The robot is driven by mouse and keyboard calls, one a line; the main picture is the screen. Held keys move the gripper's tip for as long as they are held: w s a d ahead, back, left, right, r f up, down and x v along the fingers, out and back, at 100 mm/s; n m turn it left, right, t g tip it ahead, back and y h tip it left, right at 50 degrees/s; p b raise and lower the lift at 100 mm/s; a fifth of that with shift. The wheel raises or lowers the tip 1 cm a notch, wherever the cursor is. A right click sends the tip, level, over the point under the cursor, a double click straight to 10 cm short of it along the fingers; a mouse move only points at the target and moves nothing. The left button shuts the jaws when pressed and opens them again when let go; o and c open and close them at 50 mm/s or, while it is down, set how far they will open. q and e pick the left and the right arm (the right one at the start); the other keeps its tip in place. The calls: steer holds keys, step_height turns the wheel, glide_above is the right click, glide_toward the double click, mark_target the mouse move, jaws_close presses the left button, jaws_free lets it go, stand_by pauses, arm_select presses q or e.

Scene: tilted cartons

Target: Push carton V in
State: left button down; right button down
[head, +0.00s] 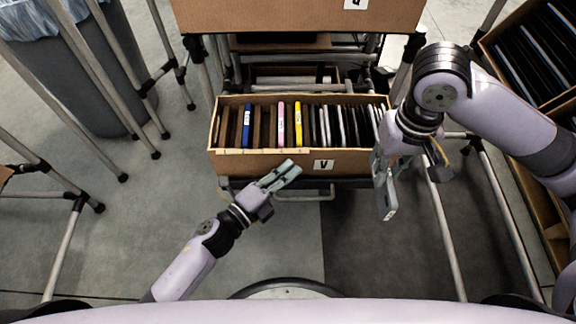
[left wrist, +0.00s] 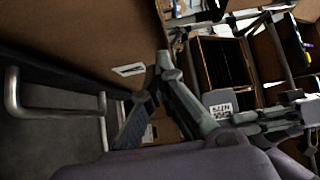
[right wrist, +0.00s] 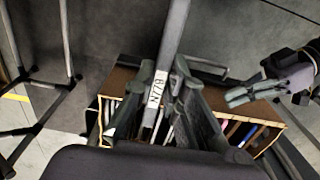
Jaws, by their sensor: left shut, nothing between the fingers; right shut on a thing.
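Carton V (head: 240,162) is an open brown carton with a V label on its front face, projecting from the rack toward me. Thin blue, pink, yellow and dark items stand in its slots. My left gripper (head: 289,172) is shut and empty, just in front of the carton's lower front; I cannot tell whether it touches. In the left wrist view, the carton's front (left wrist: 85,35) fills the upper left. My right gripper (head: 384,170) is shut on a slim grey device (head: 390,205) at the carton's right front corner. The device's white label shows in the right wrist view (right wrist: 157,88).
Another brown carton (head: 300,15) sits on the shelf above. A metal bar handle (head: 305,194) lies below carton V. Rack posts stand on both sides, with a grey bin (head: 90,85) at upper left and more cartons (head: 530,60) at right. Floor in front is clear.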

arm_select(q)
steer(key=shift+w, duration=0.85)
arm_select(e)
steer(key=shift+f, duration=0.15)
arm_select(q)
steer(key=shift+w, duration=0.1)
